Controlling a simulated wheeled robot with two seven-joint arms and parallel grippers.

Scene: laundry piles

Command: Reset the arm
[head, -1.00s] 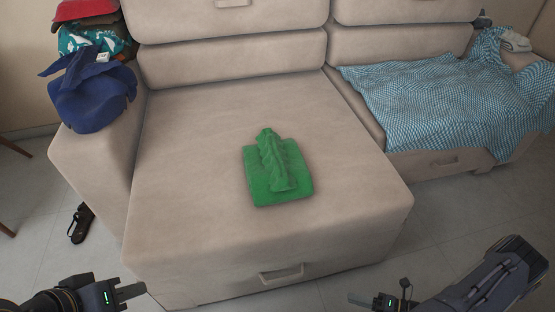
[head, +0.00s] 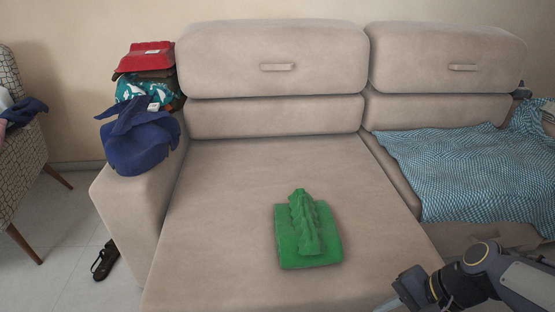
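My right arm comes in at the lower right in the head view. Its gripper (head: 391,306) is at the bottom edge, in front of the sofa seat and cut off by the frame, so its opening does not show. My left arm and gripper are out of view. A folded green cloth (head: 308,237) lies on the sofa seat (head: 210,225), with a rolled or bunched green part on top. Neither gripper is seen touching it.
A pile of clothes sits on the left armrest: a dark blue garment (head: 141,147), a teal one (head: 133,90) and a red one (head: 146,57). A blue patterned blanket (head: 470,172) covers the right seat. A patterned chair (head: 18,150) stands at left. A dark sandal (head: 105,261) lies on the floor.

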